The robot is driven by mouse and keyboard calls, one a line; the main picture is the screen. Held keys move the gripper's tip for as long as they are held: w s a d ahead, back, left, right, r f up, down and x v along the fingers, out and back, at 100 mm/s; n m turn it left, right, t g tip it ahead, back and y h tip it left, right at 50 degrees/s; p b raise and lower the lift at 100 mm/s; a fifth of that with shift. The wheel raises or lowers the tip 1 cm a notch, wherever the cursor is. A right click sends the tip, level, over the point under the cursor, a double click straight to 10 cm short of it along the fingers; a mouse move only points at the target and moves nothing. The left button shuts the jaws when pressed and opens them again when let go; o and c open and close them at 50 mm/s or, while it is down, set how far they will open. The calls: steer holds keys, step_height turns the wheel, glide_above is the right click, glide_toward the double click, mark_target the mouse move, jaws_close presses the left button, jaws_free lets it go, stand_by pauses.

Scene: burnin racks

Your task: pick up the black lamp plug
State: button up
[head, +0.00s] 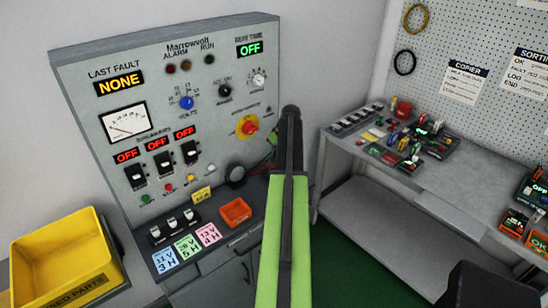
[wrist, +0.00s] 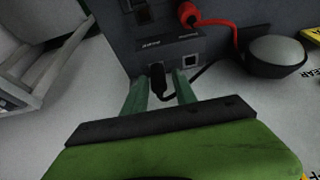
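The black lamp plug (wrist: 156,80) sits at a socket in the lower part of the grey panel in the wrist view. Its black cable curves right toward a round dark lamp with a grey dome (wrist: 277,52). My gripper (wrist: 161,88) is open, with one green finger on each side of the plug. The plug is closer to the left finger, and a gap shows on its right. I cannot tell if the left finger touches it. In the head view my arm hides the plug and the gripper; the lamp (head: 235,173) shows left of the arm.
An empty square socket (wrist: 190,61) is right of the plug. A red plug (wrist: 187,13) with a red cable is above it. In the head view, an orange tray (head: 236,223) and coloured cards lie on the bench, and a yellow bin (head: 93,281) stands left.

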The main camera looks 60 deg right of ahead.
jaws_close()
steer(key=shift+r+p, duration=0.5)
steer(key=shift+r, duration=0.05)
step_height(320, 180, up, 4)
steer(key=p, duration=0.4)
steer(key=s+d+r+p, duration=0.5)
steer(key=s+r+p, duration=0.1)
steer(key=s, duration=0.4)
steer(key=shift+s, duration=0.3)
steer(key=shift+f, duration=0.1)
